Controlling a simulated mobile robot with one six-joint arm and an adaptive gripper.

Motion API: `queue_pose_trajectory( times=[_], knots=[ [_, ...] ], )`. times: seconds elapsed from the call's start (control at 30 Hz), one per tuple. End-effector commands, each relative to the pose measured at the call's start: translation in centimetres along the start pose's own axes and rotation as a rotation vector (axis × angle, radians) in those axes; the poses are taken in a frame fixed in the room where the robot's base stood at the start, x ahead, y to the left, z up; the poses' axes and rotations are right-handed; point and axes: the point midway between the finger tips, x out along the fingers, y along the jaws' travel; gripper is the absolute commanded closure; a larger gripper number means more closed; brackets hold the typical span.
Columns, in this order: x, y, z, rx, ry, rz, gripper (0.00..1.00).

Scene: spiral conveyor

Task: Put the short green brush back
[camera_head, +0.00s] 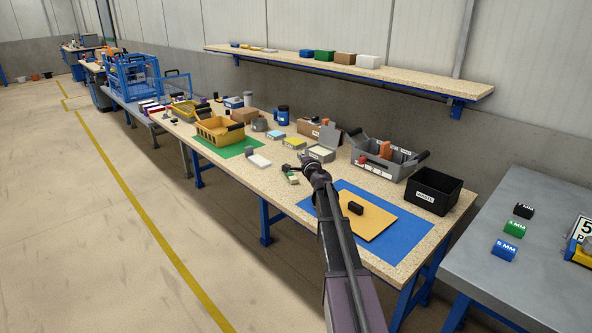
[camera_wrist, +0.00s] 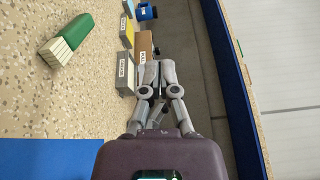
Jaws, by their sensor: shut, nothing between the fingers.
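In the wrist view the brush (camera_wrist: 68,40) shows at the upper left, with a green back and cream bristles toward the lower left. My gripper (camera_wrist: 148,76) is shut and empty, apart from the brush and to the right of it in the wrist view.
Labelled grey (camera_wrist: 125,74) and yellow (camera_wrist: 127,32) boxes stand near the fingers, beside a brown box (camera_wrist: 143,44). A grey tote (camera_head: 366,167) and a black waste bin (camera_head: 433,192) stand at the right. A blue mat (camera_head: 405,233) holds a yellow board (camera_head: 372,224) with a black block (camera_head: 355,208).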

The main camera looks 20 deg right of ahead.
Motion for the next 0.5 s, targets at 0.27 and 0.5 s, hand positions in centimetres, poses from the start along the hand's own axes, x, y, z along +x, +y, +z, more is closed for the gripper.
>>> queue_pose_trajectory(
  times=[0.27,0.5],
  knots=[
    [-1.16,-0.79,0.09,0.000,0.000,0.000,1.00],
    [-1.14,-0.75,0.05,0.000,0.000,0.000,1.00]
  ],
)
